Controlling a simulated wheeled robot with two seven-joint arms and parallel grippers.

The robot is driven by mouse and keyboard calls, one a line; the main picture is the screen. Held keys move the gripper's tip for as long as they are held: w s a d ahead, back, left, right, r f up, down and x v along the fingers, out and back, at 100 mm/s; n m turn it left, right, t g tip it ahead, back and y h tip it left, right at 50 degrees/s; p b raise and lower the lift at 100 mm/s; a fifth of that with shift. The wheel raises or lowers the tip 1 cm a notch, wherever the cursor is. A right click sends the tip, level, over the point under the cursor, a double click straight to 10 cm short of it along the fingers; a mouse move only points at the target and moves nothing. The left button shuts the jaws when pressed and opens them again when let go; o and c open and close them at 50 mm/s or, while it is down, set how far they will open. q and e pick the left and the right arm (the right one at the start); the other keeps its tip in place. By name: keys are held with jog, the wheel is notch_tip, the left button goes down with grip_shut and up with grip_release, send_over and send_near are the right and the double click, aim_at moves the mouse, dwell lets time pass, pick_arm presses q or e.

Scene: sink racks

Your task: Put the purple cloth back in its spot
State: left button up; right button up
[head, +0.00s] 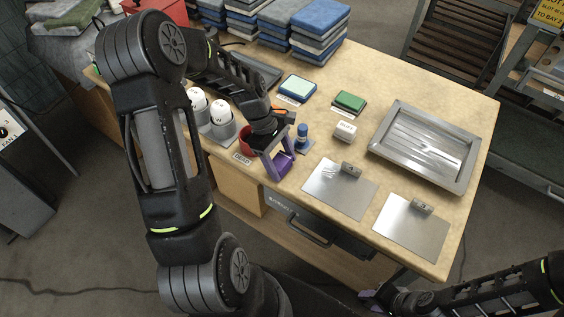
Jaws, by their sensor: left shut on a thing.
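The purple cloth (283,166) is a small purple piece near the front edge of the wooden table, beside a red round container. My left gripper (278,156) reaches down over the table and is shut on the purple cloth. My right gripper (378,298) is low at the bottom of the view, in front of the table and away from the cloth. Its fingers are too small and dark to read.
The red container (246,140), white bottles (221,112) in grey holders and a blue bottle (302,136) crowd the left gripper. A white block (345,131), green pad (349,101), metal plates (337,190) and metal tray (472,173) lie rightward. Folded cloths (318,35) stand behind.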

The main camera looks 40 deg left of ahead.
pick_arm(q)
jog(key=shift+f, duration=0.3)
jog(key=shift+f, duration=0.2)
jog(key=o, duration=1.8)
jog(key=shift+r, duration=0.15)
jog(key=b+v, duration=0.1)
jog(key=v, duration=1.1)
jog(key=shift+r, duration=0.1)
